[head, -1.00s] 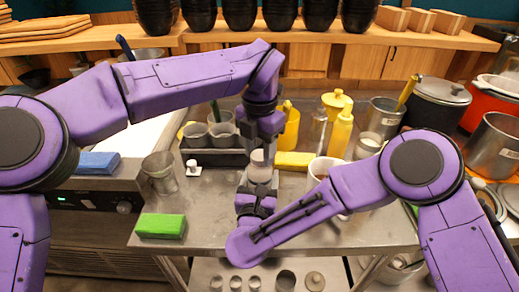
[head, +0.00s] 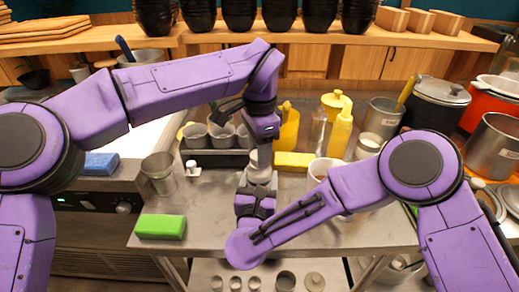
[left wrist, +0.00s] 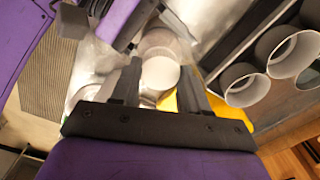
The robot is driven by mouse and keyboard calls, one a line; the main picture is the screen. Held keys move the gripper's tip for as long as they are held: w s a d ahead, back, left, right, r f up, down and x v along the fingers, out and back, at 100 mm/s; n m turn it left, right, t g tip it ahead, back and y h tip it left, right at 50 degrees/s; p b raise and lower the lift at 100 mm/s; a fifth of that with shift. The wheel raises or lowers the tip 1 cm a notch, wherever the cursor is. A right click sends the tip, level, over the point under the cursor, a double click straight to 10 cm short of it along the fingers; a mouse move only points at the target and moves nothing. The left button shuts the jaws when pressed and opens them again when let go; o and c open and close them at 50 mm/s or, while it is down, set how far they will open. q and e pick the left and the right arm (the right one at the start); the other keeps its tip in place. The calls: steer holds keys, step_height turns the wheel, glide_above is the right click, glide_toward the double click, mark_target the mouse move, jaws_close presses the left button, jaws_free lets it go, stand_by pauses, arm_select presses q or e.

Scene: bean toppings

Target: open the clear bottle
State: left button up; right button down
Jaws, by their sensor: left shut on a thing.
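The clear bottle (head: 259,172) stands upright near the middle of the metal table, its lower part mostly hidden by my right gripper (head: 257,187). My right gripper comes from the front and is closed around the bottle's body. My left gripper (head: 261,148) points straight down from above, at the bottle's pale top. In the left wrist view, my left gripper (left wrist: 158,82) has its two dark fingers on either side of a round white lid (left wrist: 160,73), gripping it. The lid appears to sit on the bottle; whether it is loose I cannot tell.
A tray (head: 222,158) with grey cups stands behind left. A yellow block (head: 294,161), a yellow bottle (head: 340,133) and a white mug (head: 322,170) are close on the right. A green sponge (head: 160,226) and a metal cup (head: 160,173) lie left.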

arm_select(q)
steer(key=shift+r, duration=0.15)
stand_by(0.5)
steer(key=shift+r, duration=0.95)
steer(key=shift+r, duration=0.1)
steer(key=shift+r, duration=1.9)
arm_select(e)
steer(key=shift+c, duration=0.2)
jaws_free()
